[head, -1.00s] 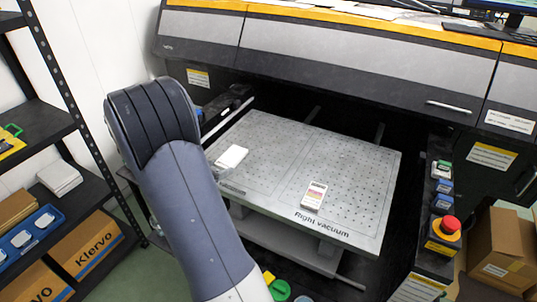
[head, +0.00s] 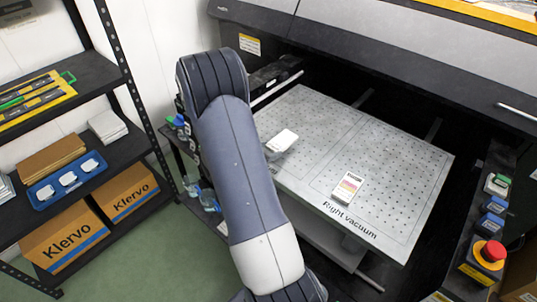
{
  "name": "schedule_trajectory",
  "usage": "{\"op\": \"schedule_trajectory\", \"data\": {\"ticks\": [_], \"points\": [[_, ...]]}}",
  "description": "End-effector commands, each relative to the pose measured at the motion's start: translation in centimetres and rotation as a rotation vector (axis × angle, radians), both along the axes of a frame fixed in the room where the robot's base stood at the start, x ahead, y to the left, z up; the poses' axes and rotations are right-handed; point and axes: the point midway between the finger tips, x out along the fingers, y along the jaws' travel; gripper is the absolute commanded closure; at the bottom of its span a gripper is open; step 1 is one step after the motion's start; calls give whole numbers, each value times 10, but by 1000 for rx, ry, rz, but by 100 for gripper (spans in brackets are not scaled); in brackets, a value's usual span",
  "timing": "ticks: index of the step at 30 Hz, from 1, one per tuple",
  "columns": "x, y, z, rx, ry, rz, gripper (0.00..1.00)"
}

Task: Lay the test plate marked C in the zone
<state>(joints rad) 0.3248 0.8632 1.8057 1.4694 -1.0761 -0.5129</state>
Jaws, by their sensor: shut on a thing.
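A white plate (head: 283,140) shows just right of my arm, over the left part of the grey perforated bed (head: 385,150). No letter can be read on it. My gripper (head: 272,154) is mostly hidden behind my arm; only a small dark part shows at the plate's lower edge, and it is shut on the plate. The plate looks slightly above the bed, but I cannot tell the gap. The bed has thin outlined zones, and "Right vacuum" is printed along its front right edge.
The printer body (head: 390,60) overhangs the back of the bed. A control panel with a red emergency button (head: 489,253) stands at the right. A shelf at the left holds a blue tray (head: 68,180), a white stack (head: 107,126) and Klervo boxes (head: 70,235).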

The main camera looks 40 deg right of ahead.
Motion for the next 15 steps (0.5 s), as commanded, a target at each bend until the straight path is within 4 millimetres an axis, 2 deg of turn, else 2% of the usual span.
{"op": "schedule_trajectory", "data": {"ticks": [3,6,15], "points": [[0,0,-16,0,3,0,72],[0,0,-22,0,0,0,72],[0,0,-24,-1,-1,0,72]]}}
